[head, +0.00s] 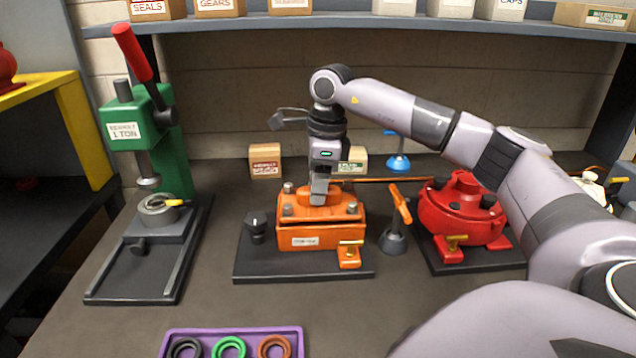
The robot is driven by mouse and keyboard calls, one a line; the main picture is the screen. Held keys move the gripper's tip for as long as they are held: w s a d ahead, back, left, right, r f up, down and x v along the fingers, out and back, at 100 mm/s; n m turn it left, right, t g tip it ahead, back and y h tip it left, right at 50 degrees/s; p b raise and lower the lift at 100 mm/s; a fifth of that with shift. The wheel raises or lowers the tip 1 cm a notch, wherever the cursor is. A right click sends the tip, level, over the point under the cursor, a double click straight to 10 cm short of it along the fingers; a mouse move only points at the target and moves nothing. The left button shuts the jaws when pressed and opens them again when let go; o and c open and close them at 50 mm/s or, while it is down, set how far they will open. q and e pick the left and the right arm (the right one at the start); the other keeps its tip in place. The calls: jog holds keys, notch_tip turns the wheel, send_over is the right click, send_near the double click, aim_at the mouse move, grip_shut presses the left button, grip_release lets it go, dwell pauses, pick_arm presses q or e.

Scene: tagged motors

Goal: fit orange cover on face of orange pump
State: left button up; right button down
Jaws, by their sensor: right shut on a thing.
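The orange pump (297,238) stands on a dark base plate in the middle of the bench, with a tag on its front and an orange valve at its lower right. The orange cover (345,206) is at the top of the pump, with grey bolt heads near its corners. My right gripper (319,198) points straight down over it and is shut on its raised middle part. The fingers hide part of the cover. I cannot tell whether the cover sits flush on the face. My left gripper is not in view.
A green press (170,150) stands left. A red pump (462,215) stands right, partly behind my arm. An orange-handled tool (398,212) and a blue-handled one (397,160) stand between. A purple tray (293,332) with rings lies in front. Small boxes (265,160) stand behind.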

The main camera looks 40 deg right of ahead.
jog(key=shift+f+b, duration=0.3)
jog(key=shift+f, duration=0.2)
dwell(0.3)
jog(key=c, duration=0.6)
grip_release()
jog(key=shift+f, duration=0.15)
notch_tip(320, 180, up, 4)
jog(key=p, duration=0.3)
jog(key=shift+p, duration=0.35)
jog(key=shift+r, duration=1.05)
jog(key=shift+r, duration=0.3)
notch_tip(320, 180, up, 7)
jog(key=shift+s+d+f+b, duration=0.2)
jog(key=shift+s+d+b, duration=0.1)
jog(key=shift+d+b, duration=0.1)
